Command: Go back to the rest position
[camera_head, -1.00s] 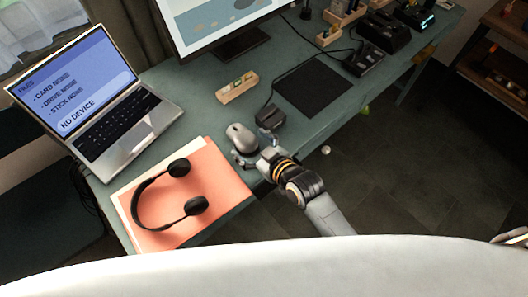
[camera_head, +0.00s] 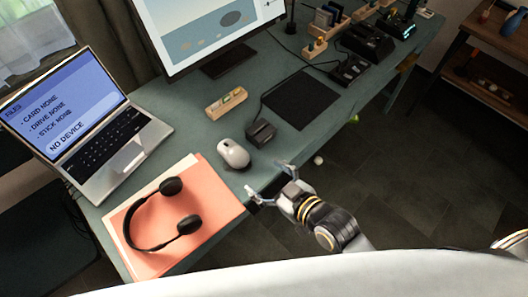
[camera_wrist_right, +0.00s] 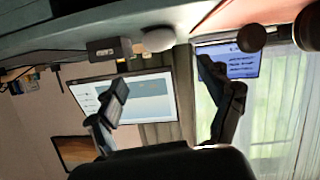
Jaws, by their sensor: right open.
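My right gripper (camera_head: 267,182) is open and empty at the front edge of the green table (camera_head: 300,133). Its two spread fingers also show in the right wrist view (camera_wrist_right: 172,100), with nothing between them. A grey-white mouse (camera_head: 233,154) sits on the table, a little beyond the gripper and apart from it. My left gripper is not clearly in view; only a small bright metallic part shows at the right edge of the head view, and I cannot tell what it is.
Black headphones (camera_head: 163,218) lie on orange folders (camera_head: 215,195) at the front left. A laptop (camera_head: 105,140), a monitor (camera_head: 200,30), a small dark box (camera_head: 261,132), a wooden holder (camera_head: 226,102) and a black pad (camera_head: 300,99) are on the table.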

